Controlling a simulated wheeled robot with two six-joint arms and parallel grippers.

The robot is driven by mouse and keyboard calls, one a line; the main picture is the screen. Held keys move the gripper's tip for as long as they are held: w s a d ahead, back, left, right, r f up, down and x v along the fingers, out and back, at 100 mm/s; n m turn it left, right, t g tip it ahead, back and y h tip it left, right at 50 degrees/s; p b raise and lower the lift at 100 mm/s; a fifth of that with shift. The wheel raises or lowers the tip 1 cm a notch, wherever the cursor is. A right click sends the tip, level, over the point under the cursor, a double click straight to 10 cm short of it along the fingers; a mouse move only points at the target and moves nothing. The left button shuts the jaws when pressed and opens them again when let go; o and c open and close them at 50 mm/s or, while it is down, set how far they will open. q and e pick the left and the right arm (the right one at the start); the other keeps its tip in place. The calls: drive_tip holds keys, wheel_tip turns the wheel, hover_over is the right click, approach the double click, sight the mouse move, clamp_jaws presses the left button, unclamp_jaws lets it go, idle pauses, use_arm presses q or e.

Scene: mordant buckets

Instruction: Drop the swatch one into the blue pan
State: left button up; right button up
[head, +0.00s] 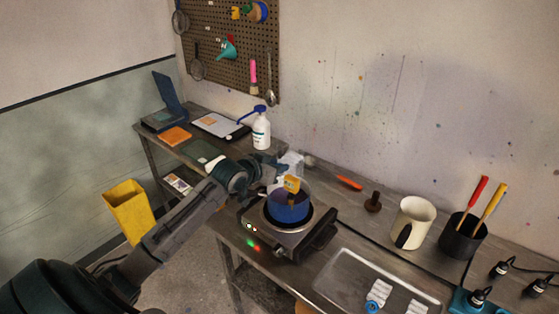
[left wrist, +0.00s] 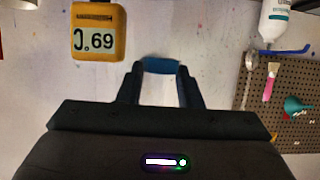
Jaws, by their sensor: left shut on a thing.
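My left gripper (head: 280,166) comes in from the left over the hot plate and is shut on a pale swatch (head: 292,160). In the left wrist view the fingers (left wrist: 160,78) have a whitish piece between them (left wrist: 160,92), with a blue band (left wrist: 160,65) at its far end. The blue pan (head: 288,208) stands on the hot plate (head: 262,232), below and slightly right of the gripper. The swatch is above the pan's far side, apart from it. My right gripper is not in view.
A yellow display unit (head: 291,184) is at the pan's far rim; it shows in the left wrist view too (left wrist: 98,35). A white bottle (head: 261,130) stands behind.

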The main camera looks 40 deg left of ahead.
use_arm(q)
drive_tip(key=shift+f, duration=0.1)
drive_tip(key=shift+s+f+b, duration=0.15)
drive_tip(key=shift+f+b, duration=0.4)
drive_tip(key=shift+f, duration=0.35)
wheel_tip(320, 180, down, 4)
drive_tip(key=b, duration=0.3)
drive_tip(key=shift+f+b, duration=0.1)
drive_tip(key=shift+b, duration=0.3)
drive_tip(key=o, duration=1)
drive_tip(key=shift+o, duration=0.2)
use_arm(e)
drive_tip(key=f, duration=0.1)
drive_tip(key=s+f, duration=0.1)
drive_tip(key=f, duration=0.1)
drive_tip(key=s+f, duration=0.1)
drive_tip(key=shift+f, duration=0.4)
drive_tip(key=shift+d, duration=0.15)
